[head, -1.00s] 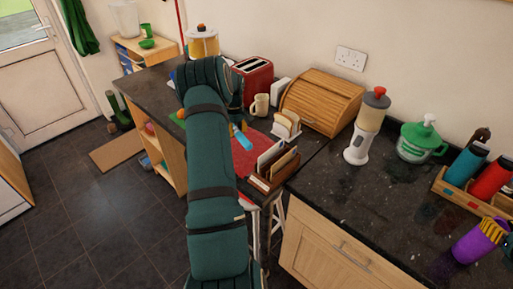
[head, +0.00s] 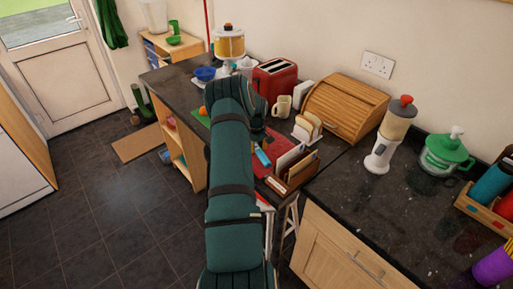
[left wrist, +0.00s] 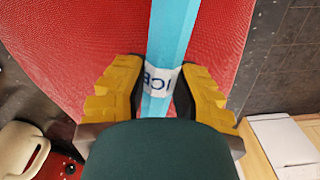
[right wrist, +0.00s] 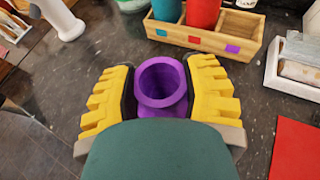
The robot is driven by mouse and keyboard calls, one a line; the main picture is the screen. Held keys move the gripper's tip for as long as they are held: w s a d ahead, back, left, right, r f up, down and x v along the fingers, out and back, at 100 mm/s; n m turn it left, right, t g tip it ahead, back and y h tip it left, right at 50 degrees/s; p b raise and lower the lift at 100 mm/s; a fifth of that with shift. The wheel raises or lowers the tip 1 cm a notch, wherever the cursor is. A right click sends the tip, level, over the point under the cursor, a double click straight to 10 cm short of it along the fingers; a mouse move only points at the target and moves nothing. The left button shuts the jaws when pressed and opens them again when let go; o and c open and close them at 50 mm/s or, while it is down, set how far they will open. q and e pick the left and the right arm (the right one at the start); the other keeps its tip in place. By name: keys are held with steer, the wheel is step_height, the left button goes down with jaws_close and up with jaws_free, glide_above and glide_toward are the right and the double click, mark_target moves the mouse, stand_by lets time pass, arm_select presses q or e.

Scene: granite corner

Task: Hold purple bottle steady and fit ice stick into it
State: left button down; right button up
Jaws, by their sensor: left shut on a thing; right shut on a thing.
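The ice stick is a light blue bar with a white "ICE" label (left wrist: 158,80). My left gripper (left wrist: 158,92) is shut on it at the label, over a red mat (left wrist: 90,50). In the head view the ice stick (head: 262,157) shows beside my left arm, which hides most of that gripper. The purple bottle (right wrist: 162,103) has a round open mouth facing up in the right wrist view. My right gripper (right wrist: 162,88) is shut around it, above the dark counter. In the head view the bottle (head: 495,268) is cut off at the lower right; the two are well apart.
A wooden holder (right wrist: 180,35) with bottles stands just beyond the purple bottle. A letter rack (head: 290,170), toast rack (head: 307,127), mug (head: 281,106) and red toaster (head: 275,80) crowd the left gripper.

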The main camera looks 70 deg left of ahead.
arm_select(q)
steer(key=shift+f, duration=0.15)
steer(key=c, duration=0.9)
jaws_free()
steer(key=shift+f, duration=0.1)
steer(key=shift+o, duration=0.2)
step_height(320, 180, up, 12)
steer(key=shift+f, duration=0.25)
steer(key=shift+o, duration=1.3)
steer(key=shift+r, duration=0.45)
steer(key=f, duration=0.7)
steer(key=shift+s+d, duration=0.25)
steer(key=shift+d, duration=0.15)
steer(key=shift+w+d+f, duration=0.1)
steer(key=shift+f, duration=1.2)
steer(key=shift+w+d+f, duration=0.1)
steer(key=shift+f, duration=1.2)
